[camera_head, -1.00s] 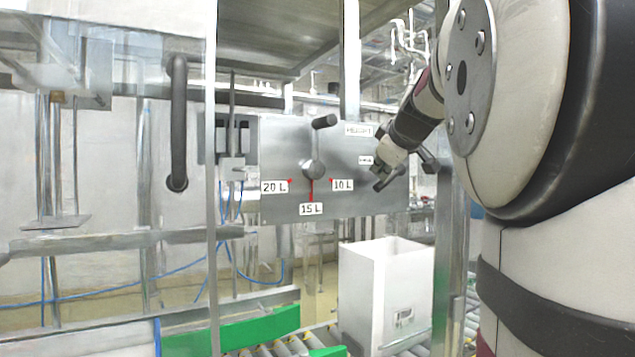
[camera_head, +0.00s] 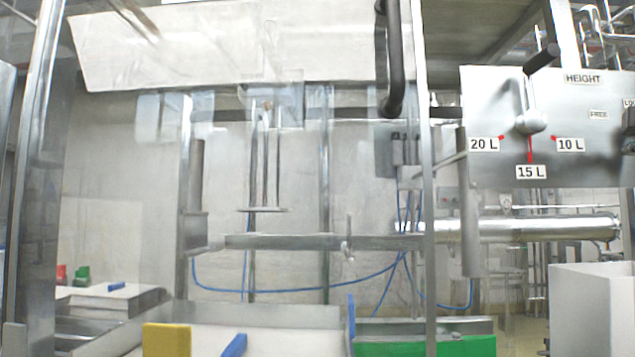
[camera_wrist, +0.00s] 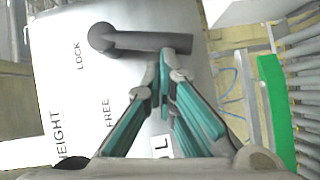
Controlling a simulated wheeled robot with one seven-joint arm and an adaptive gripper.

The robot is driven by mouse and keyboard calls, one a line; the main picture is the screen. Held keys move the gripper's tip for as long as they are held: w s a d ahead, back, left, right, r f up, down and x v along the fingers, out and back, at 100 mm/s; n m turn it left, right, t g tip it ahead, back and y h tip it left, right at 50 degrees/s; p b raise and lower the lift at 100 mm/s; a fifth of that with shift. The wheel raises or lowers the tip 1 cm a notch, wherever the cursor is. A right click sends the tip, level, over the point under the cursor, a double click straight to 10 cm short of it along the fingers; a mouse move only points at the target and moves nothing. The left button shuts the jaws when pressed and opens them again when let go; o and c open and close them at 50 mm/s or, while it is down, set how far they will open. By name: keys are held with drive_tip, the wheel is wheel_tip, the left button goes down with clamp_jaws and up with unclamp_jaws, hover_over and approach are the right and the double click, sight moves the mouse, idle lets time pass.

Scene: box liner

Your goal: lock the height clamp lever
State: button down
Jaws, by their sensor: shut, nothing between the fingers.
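The dark grey clamp lever (camera_wrist: 145,41) shows in the wrist view. Its round pivot is near the LOCK label (camera_wrist: 80,55), and its handle points right in the picture. The FREE label (camera_wrist: 108,112) is below the handle. My gripper (camera_wrist: 166,62) is shut and empty, with its teal-padded fingers against or just beside the handle's lower side near the free end; I cannot tell whether they touch. In the head view the metal panel (camera_head: 575,165) is at the right, a dark part at the frame's edge may be the lever, and my gripper is out of view.
A second lever with a dark knob (camera_head: 541,58) sits on the same panel, above the 15 L mark. A white box (camera_head: 590,305) stands below the panel. A metal post (camera_head: 427,220) and a dark handle (camera_head: 393,60) are left of it.

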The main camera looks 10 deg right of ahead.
drive_tip(key=d+f+n+t+h+b, duration=0.1)
drive_tip(key=n+b, duration=0.1)
drive_tip(key=b, duration=0.1)
drive_tip(key=shift+s, duration=0.1)
idle(0.3)
idle(0.4)
